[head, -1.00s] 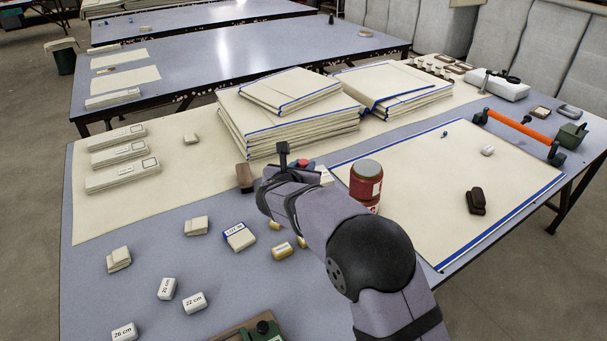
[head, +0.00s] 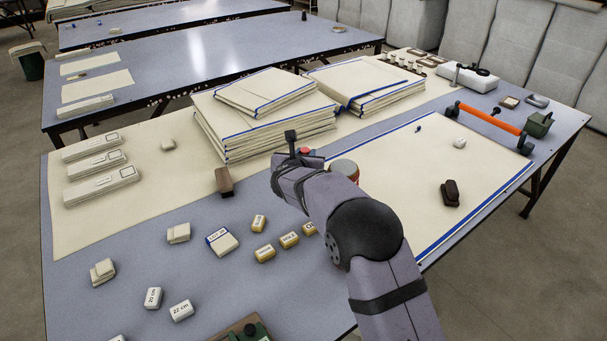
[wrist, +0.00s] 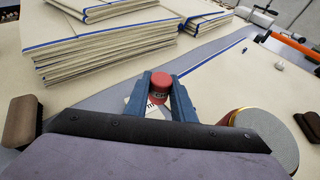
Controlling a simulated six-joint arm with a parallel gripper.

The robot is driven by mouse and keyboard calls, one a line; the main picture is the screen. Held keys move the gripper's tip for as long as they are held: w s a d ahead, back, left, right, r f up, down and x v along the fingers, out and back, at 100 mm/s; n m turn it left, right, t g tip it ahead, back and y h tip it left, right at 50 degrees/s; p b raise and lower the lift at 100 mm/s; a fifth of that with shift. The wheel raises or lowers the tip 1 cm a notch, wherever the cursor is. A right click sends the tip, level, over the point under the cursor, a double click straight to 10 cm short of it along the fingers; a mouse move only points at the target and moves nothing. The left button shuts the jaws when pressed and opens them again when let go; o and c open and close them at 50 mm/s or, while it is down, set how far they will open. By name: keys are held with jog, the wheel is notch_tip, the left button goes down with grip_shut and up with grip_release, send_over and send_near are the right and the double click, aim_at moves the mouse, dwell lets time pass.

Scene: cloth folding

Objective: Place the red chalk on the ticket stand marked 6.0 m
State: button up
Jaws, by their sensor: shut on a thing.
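The red chalk (wrist: 159,86), a short red cylinder with a dark label, sits between the blue fingers of my gripper (wrist: 160,90) in the wrist view. The fingers are shut on it. In the head view a bit of red (head: 305,151) shows beside my gripper, which is over the table in front of the cloth stacks. A white card with black marks (wrist: 153,108) shows below the chalk between the fingers, mostly hidden. Several small yellow labelled blocks (head: 265,254) stand left of my arm in the head view.
A red tin (head: 345,168) stands just right of my gripper, partly hidden by my arm; its grey lid (wrist: 268,130) shows close in the wrist view. Cloth stacks (head: 265,125) rise beyond. A dark brown object (head: 450,193) lies on the right cloth.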

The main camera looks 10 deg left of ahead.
jog(key=shift+f, duration=3.3)
jog(key=shift+f+b, duration=0.2)
jog(key=shift+b, duration=0.35)
jog(key=o, duration=1)
jog(key=shift+r, duration=0.15)
jog(key=shift+r+p, duration=0.15)
jog(key=shift+p, duration=0.25)
jog(key=shift+s, duration=0.25)
jog(key=b+v, duration=0.2)
jog(key=v, duration=0.9)
jog(key=shift+s, duration=0.3)
